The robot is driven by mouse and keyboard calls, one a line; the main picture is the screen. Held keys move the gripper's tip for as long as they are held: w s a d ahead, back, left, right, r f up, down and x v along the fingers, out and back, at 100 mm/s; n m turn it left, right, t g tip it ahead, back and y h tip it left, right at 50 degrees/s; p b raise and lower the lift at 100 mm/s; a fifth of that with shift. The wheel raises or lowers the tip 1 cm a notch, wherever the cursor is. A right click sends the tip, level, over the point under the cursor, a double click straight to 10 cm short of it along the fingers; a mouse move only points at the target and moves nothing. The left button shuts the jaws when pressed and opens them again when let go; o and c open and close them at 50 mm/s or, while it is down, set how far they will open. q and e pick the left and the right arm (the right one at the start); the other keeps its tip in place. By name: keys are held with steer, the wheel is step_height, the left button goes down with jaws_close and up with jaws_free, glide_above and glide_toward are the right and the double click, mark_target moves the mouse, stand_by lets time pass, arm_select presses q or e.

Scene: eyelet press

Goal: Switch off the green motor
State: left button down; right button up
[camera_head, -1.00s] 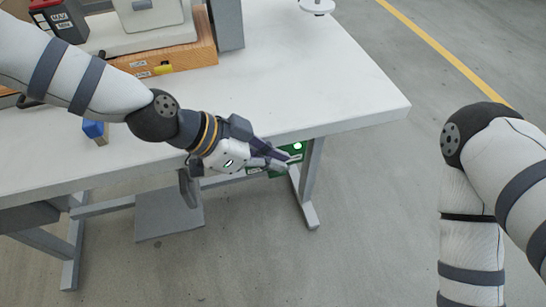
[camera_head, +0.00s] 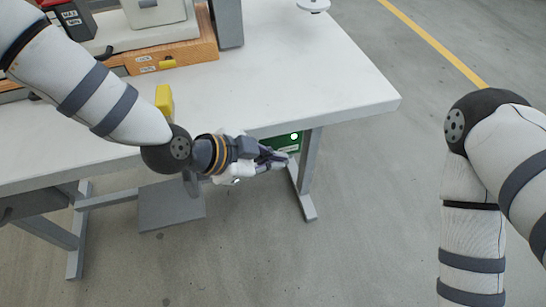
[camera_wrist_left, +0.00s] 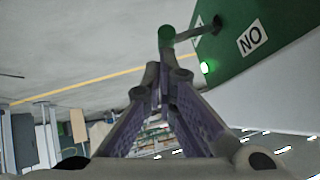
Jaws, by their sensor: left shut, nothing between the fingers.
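A green motor box (camera_head: 289,143) shows under the front right edge of the table in the head view, with a lit lamp (camera_head: 294,136). In the left wrist view the green box (camera_wrist_left: 232,42) fills the upper right. My left gripper (camera_head: 283,158) is shut and empty in front of the box. In the wrist view its fingertips (camera_wrist_left: 163,72) lie just below the knob; I cannot tell whether they touch. My right gripper is out of view.
A yellow block (camera_head: 164,102) stands near my left forearm. A wooden base (camera_head: 190,50) carries a grey machine at the back. A grey table leg (camera_head: 305,175) stands beside the box.

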arm_select(q)
steer(key=shift+s+d+f+m+t+p, duration=0.1)
steer(key=shift+s+f+m+t+p, duration=0.15)
steer(key=shift+f, duration=0.45)
steer(key=shift+s+d+f+m+t+p, duration=0.15)
steer(key=shift+s+f, duration=0.15)
steer(key=shift+f, duration=0.4)
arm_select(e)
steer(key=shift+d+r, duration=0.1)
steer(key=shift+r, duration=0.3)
